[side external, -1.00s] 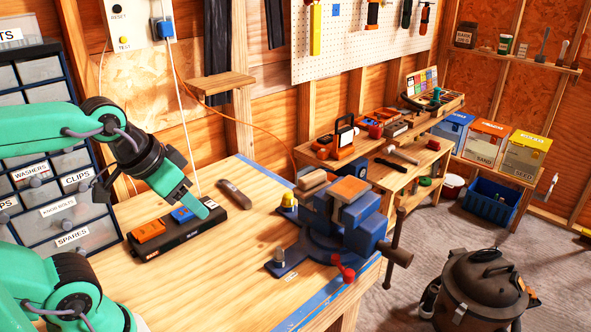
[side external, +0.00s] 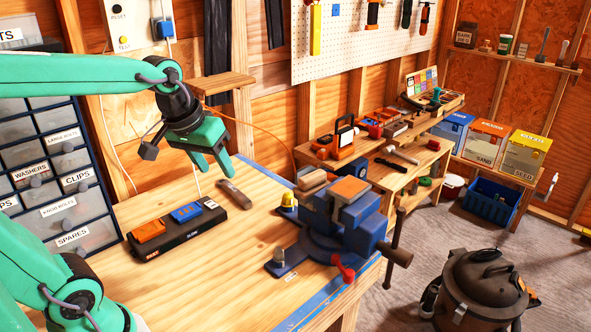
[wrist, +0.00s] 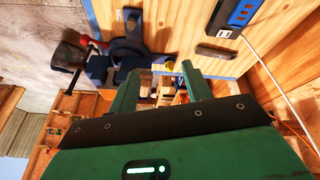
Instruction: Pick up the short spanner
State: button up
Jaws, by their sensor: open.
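A short dark grey tool (side external: 235,193) lies flat on the wooden bench, just right of a black case. It also shows in the wrist view (wrist: 216,51), at upper right. I cannot make out spanner jaws on it, and no other thing on the bench clearly looks like a short spanner. My green gripper (side external: 213,168) is in the air above the bench near this tool, apart from it, fingers pointing down and right. In the wrist view the gripper (wrist: 158,75) has its fingers spread with nothing held between them.
The black case (side external: 178,229) carries an orange block (side external: 149,231) and a blue block (side external: 186,212). A blue vice (side external: 340,222) stands at the bench's right edge, a small yellow thing (side external: 288,202) beside it. A wooden wall shelf (side external: 225,83) is behind my gripper. The front bench is clear.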

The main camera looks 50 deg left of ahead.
jog(key=w+a+n+g, duration=0.1)
jog(key=w+a+n, duration=0.25)
jog(key=w, duration=0.25)
jog(key=n+g, duration=0.3)
jog(key=n, duration=0.6)
send_near(235, 190)
jog(key=shift+f+h, duration=0.2)
jog(key=shift+h, duration=0.1)
jog(key=shift+w+a+f+n, duration=0.1)
jog(key=shift+a+f+n, duration=0.1)
jog(key=shift+n, duration=0.05)
jog(key=shift+a+f, duration=0.15)
jog(key=shift+f, duration=3.75)
grip_shut()
